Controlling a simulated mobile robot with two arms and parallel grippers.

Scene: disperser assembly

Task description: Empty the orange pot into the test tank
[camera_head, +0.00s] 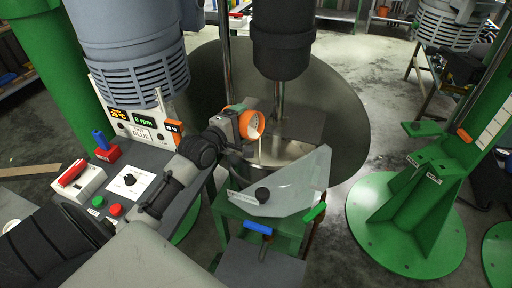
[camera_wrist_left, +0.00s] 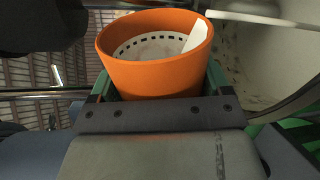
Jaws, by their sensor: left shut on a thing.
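The orange pot (camera_head: 251,124) is tipped on its side above the test tank (camera_head: 287,150), its mouth facing right. My left gripper (camera_head: 238,120) is shut on the pot's body and holds it clear of the tank. A pale streak shows below the pot's mouth, over the tank. In the left wrist view the pot (camera_wrist_left: 155,73) sits between the green-edged fingers. A white strip lies against its inner wall at the rim, and the pale floor has a ring of dark marks. The tank is partly hidden by a clear guard. My right gripper is not in view.
The clear guard (camera_head: 297,187) with a black knob stands in front of the tank. The disperser's black housing (camera_head: 283,45) and shaft are close right of the pot. A control panel (camera_head: 140,127) with buttons is at left. A green stand (camera_head: 420,195) is at right.

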